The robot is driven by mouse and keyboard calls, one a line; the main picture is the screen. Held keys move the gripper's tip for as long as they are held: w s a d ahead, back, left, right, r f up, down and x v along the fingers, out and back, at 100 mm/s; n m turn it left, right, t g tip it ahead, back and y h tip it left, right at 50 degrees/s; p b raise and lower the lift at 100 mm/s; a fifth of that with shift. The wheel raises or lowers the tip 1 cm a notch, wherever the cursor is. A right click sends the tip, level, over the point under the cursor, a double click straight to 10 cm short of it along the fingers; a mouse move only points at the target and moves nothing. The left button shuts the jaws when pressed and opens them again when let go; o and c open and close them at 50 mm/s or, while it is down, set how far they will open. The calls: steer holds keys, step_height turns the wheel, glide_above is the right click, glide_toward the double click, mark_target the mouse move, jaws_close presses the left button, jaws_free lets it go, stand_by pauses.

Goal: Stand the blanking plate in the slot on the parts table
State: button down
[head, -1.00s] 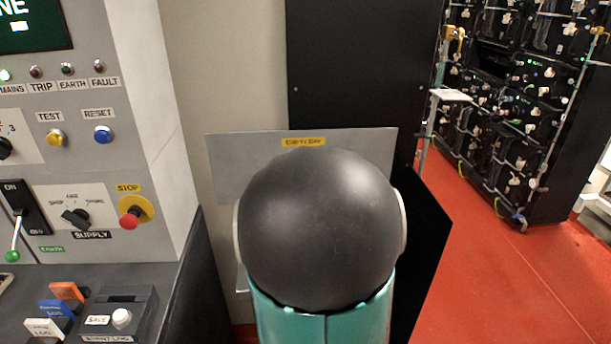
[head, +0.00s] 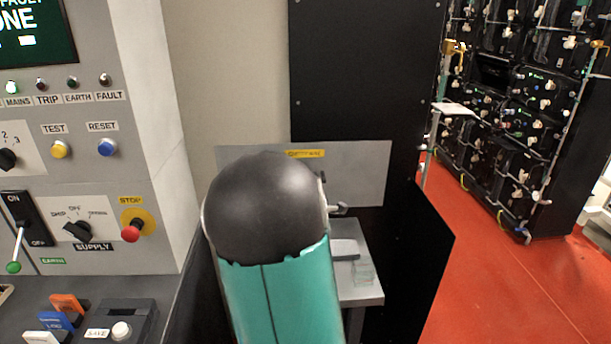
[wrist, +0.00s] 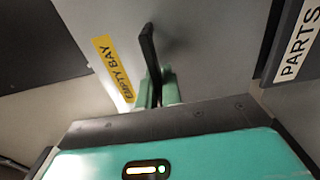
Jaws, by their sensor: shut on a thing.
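The blanking plate is a flat grey sheet with a yellow label; it shows upright in the head view (head: 362,180), behind my arm, in front of the black panel. In the wrist view the plate (wrist: 195,65) fills the middle, its label reading EMPTY BAY. My gripper (wrist: 157,88) is shut on the plate's black handle (wrist: 149,52). The parts table (head: 362,300) is a small grey table below the plate, partly hidden by my arm. A pale block (head: 345,248) lies on it. I cannot make out the slot.
A control cabinet (head: 150,180) with switches and a red stop button stands close on the left. A PARTS sign (wrist: 298,45) shows at right in the wrist view. Battery racks (head: 520,120) stand at right beyond open red floor.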

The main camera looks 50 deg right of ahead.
step_height(320, 180, down, 9)
steer(key=shift+r, duration=0.15)
stand_by(0.7)
steer(key=shift+f, duration=0.4)
stand_by(0.6)
steer(key=c, duration=1.5)
jaws_free()
steer(key=shift+f, duration=0.15)
steer(key=shift+a, duration=0.1)
